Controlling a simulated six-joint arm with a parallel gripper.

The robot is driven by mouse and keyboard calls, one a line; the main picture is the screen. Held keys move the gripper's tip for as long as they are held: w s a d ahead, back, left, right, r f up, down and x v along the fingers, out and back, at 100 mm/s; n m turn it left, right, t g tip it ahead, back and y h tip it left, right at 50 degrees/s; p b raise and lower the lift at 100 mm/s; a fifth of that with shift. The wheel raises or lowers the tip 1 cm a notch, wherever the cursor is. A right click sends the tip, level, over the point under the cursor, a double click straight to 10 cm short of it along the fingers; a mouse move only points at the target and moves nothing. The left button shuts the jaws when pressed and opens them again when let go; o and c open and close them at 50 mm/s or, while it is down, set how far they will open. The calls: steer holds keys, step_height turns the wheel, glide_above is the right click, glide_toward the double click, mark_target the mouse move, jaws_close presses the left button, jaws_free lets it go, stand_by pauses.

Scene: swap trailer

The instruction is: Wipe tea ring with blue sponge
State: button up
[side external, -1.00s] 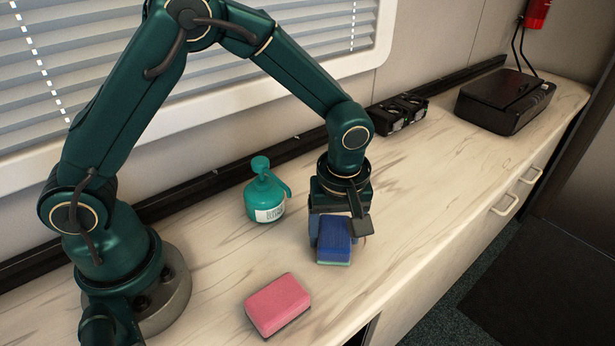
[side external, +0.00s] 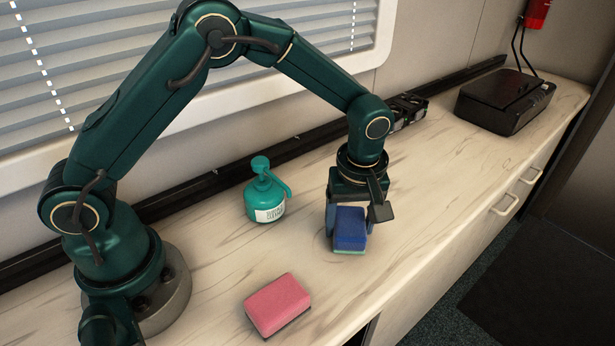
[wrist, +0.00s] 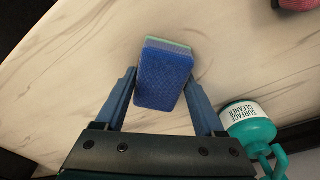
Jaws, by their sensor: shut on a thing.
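My gripper (side external: 354,218) is shut on the blue sponge (side external: 350,231), which has a pale green layer on its lower side. The sponge is at or just above the marbled countertop (side external: 420,195); I cannot tell whether it touches. In the wrist view the sponge (wrist: 164,78) sits between the two blue fingers of my gripper (wrist: 160,88), slightly tilted. I cannot make out the tea ring in either current view; the sponge or gripper may hide it.
A pink sponge (side external: 277,304) lies near the counter's front edge. A teal surface cleaner bottle (side external: 265,195) stands left of my gripper. A black router-like box (side external: 505,103) and a dark device (side external: 407,108) sit farther back. The counter to the right is clear.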

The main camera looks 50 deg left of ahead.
mark_target(321, 251)
steer(key=shift+s, duration=3)
steer(key=shift+w+a, duration=0.1)
steer(key=shift+a, duration=0.05)
steer(key=shift+w, duration=3.9)
steer(key=shift+s, duration=3.95)
steer(key=shift+s+r, duration=0.1)
steer(key=shift+r, duration=3.95)
steer(key=shift+r, duration=0.1)
